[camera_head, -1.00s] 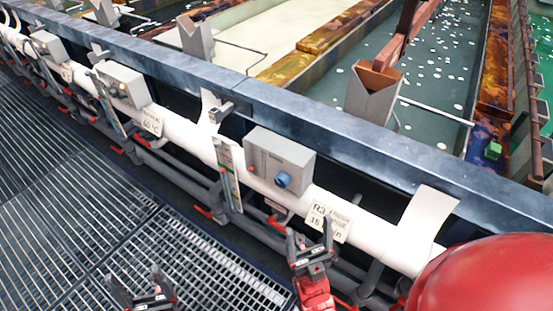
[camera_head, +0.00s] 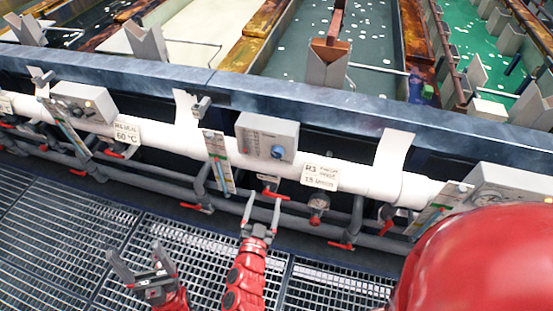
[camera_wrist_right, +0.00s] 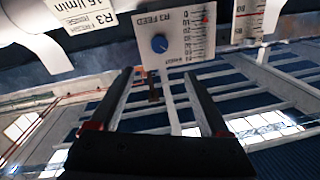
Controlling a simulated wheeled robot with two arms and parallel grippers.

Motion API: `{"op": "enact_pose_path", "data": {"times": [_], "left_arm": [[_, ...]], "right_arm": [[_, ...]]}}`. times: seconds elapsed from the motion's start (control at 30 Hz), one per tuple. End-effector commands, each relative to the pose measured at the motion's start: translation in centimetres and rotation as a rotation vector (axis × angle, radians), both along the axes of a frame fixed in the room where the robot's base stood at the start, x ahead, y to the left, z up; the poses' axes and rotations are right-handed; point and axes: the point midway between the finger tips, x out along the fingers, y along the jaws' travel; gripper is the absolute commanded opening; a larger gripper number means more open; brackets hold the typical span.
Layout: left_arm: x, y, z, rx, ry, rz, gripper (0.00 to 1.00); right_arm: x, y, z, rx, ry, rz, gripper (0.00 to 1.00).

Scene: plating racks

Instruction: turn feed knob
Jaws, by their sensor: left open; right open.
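The blue feed knob (camera_head: 278,152) is on the front of a grey control box (camera_head: 262,125) mounted at the white pipe. In the right wrist view the knob (camera_wrist_right: 159,44) sits on a panel marked "R3 FEED" beside a printed scale. My right gripper (camera_head: 262,208) is open and empty below the box, apart from the knob, with its fingers pointing up toward it. In the right wrist view the knob shows beyond the gap between the open fingers (camera_wrist_right: 159,80). My left gripper (camera_head: 136,262) is open and empty, lower left over the grating.
A white "R3" rinse label (camera_head: 320,174) hangs right of the box. A gauge strip (camera_head: 218,160) stands left of it. Grey pipes with red valve handles (camera_head: 276,194) run below. A dark tank rim (camera_head: 330,100) runs behind. Metal grating (camera_head: 60,240) covers the floor.

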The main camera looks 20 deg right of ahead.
Motion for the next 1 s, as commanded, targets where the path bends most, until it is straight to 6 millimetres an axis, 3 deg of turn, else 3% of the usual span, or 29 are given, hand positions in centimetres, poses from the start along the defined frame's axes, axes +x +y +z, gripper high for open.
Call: {"op": "enact_pose_path", "data": {"times": [0.6, 0.8, 1.0], "left_arm": [[0.0, 0.0, 3.0, 0.0, 0.0, 0.0, 0.8], [0.0, 0.0, 3.5, 0.0, 0.0, 0.0, 0.8], [0.0, 0.0, 3.6, 0.0, 0.0, 0.0, 0.8]], "right_arm": [[11.8, -6.7, 0.4, -0.003, -0.005, -0.002, 0.8], [13.7, -7.8, 0.3, -0.004, -0.006, -0.003, 0.8], [14.4, -8.2, 0.0, -0.003, -0.004, -0.002, 0.8]]}}
